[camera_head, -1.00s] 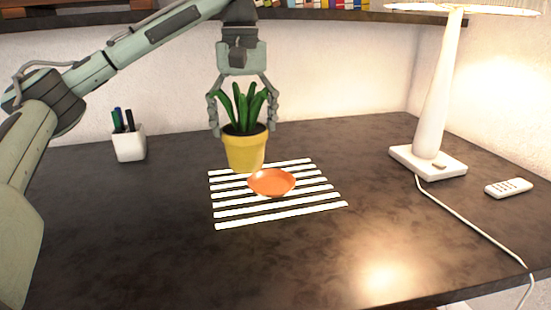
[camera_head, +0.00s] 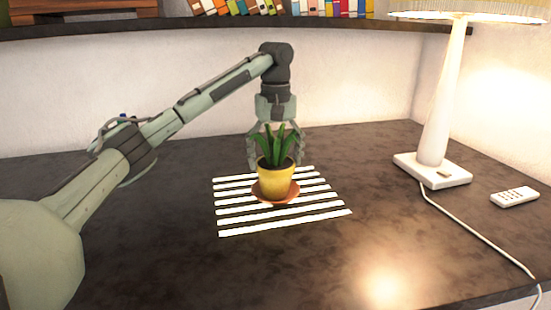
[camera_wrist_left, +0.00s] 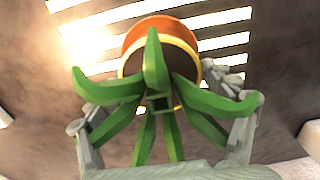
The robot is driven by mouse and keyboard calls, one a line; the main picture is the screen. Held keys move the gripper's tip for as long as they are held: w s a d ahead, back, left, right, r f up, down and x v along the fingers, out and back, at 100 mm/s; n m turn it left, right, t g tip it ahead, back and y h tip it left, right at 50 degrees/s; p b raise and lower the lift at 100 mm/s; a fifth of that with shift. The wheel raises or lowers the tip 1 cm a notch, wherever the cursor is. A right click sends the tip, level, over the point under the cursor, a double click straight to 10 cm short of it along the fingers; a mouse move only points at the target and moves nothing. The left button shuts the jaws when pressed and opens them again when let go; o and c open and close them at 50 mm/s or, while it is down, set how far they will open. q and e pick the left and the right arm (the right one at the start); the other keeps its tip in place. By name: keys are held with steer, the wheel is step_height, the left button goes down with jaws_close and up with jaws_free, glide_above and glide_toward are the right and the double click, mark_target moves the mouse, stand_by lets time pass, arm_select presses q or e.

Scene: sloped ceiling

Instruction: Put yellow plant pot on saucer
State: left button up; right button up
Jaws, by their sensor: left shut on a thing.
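The yellow plant pot (camera_head: 275,181) with a green plant stands upright over the orange saucer (camera_head: 288,195) in the head view. The saucer's rim shows around the pot's base; whether the pot rests on it or hovers just above I cannot tell. My left gripper (camera_head: 274,165) is shut on the pot from behind, a finger on each side. In the left wrist view the green leaves (camera_wrist_left: 152,95) hide most of the pot, and the orange saucer (camera_wrist_left: 160,25) shows beyond its yellow rim. My right gripper is not in view.
The saucer lies on a white-striped mat (camera_head: 235,217) on the dark table (camera_head: 330,265). A white lamp (camera_head: 432,170) with a cord and a remote (camera_head: 515,196) stand at the right. A shelf with books (camera_head: 330,8) runs along the back.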

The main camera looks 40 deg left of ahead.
mark_target(276, 164)
arm_select(q)
steer(key=o, duration=1.4)
steer(key=shift+f, duration=0.1)
steer(key=o, duration=0.4)
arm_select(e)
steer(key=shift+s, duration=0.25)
arm_select(q)
step_height(276, 164, up, 12)
steer(key=shift+r, duration=0.2)
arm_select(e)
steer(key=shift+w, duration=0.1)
arm_select(q)
steer(key=shift+f, duration=0.1)
